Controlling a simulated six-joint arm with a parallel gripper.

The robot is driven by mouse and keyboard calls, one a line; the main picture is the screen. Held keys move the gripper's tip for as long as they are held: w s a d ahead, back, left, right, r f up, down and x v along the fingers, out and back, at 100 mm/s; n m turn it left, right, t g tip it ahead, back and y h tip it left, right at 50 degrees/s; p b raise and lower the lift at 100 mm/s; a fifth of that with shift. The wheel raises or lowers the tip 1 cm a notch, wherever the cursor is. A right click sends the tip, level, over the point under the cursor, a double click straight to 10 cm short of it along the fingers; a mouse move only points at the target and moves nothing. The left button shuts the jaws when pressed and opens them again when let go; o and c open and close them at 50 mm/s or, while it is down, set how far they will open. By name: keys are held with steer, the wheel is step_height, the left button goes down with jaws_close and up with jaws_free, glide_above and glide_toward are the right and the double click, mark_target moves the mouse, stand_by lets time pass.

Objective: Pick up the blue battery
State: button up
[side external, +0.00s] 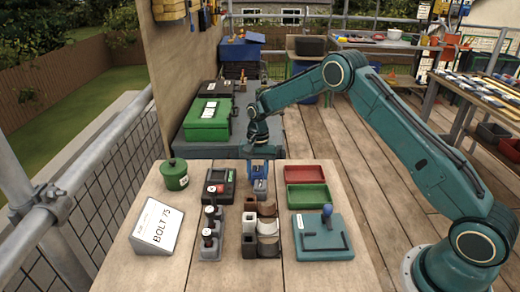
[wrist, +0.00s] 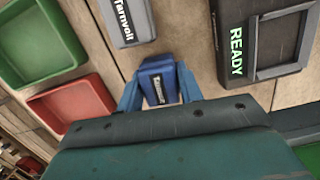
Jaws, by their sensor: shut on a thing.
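The blue battery (wrist: 158,84), with a white-lettered label, sits between the two blue fingers of my gripper (wrist: 160,92) in the wrist view. The fingers are shut on its sides. In the side view my gripper (side external: 259,171) points down over the back part of the wooden bench, and its fingers largely hide the battery. I cannot tell whether the battery touches the bench. A grey battery (wrist: 126,20) labelled Tarnvolt lies close by; it also shows in the side view (side external: 260,187), just in front of my gripper.
A black device (wrist: 262,45) marked READY stands beside the battery. A red tray (side external: 306,173) and a green tray (side external: 307,196) are to the right. Several bolts, dark and light blocks, a teal plate (side external: 322,240), a green pot (side external: 174,175) and a BOLT 75 sign (side external: 157,226) occupy the bench.

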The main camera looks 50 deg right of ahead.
mark_target(258, 169)
step_height(258, 169, up, 20)
steer(key=shift+f, duration=0.25)
stand_by(0.3)
steer(key=shift+r, duration=0.1)
stand_by(0.7)
